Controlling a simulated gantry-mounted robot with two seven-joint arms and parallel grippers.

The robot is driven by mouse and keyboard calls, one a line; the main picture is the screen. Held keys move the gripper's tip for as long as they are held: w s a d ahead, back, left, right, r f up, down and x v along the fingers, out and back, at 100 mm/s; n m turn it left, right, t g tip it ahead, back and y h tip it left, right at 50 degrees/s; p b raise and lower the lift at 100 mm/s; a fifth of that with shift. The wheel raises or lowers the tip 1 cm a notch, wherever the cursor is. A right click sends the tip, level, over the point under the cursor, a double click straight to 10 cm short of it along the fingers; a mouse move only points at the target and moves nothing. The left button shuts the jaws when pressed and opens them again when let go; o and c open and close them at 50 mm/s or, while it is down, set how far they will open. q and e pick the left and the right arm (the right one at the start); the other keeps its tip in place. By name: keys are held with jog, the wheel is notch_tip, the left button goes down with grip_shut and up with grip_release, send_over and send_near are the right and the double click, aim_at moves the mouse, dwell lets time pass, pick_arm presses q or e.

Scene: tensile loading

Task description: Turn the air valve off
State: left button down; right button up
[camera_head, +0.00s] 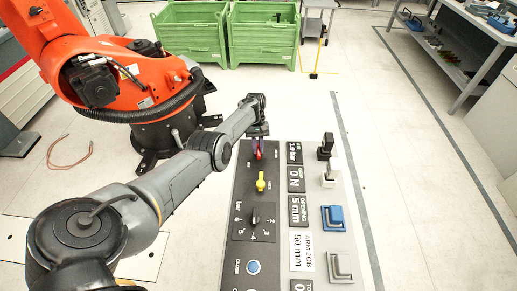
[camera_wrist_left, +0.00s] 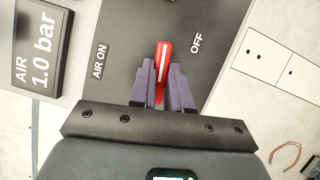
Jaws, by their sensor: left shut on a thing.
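The air valve is a red handle (camera_wrist_left: 163,62) on the dark control panel (camera_wrist_left: 130,20), between the labels AIR ON and OFF in the left wrist view. My left gripper (camera_wrist_left: 163,85) has its purple fingers shut on the red handle, one on each side. In the head view my left gripper (camera_head: 258,148) is at the far end of the panel (camera_head: 240,190), reaching down to the handle, which is mostly hidden there. The AIR display (camera_wrist_left: 40,50) reads 1.0 bar. My right gripper is in neither view.
A yellow switch (camera_head: 261,182), a black dial (camera_head: 254,217) and a blue button (camera_head: 253,267) lie nearer on the panel. Black, blue and grey blocks (camera_head: 333,217) stand along its right side. An orange robot arm (camera_head: 120,75) stands at the left, and green crates (camera_head: 262,35) at the back.

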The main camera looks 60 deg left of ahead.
pick_arm(q)
jog(key=shift+m+g+y+b, duration=0.3)
jog(key=shift+m, duration=0.6)
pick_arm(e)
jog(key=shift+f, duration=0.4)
pick_arm(q)
jog(key=c, duration=1.1)
grip_release()
jog(key=shift+a, duration=0.1)
jog(key=b+v, duration=0.1)
jog(key=v, duration=0.4)
jog(key=shift+w+a+r, duration=0.1)
jog(key=shift+a+r, duration=0.1)
jog(key=shift+r, duration=0.15)
pick_arm(e)
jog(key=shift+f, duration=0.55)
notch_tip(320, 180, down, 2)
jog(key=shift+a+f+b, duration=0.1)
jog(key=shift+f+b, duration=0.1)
jog(key=shift+b, duration=1.05)
pick_arm(q)
jog(key=shift+b+v, duration=0.4)
jog(key=shift+v, duration=2.1)
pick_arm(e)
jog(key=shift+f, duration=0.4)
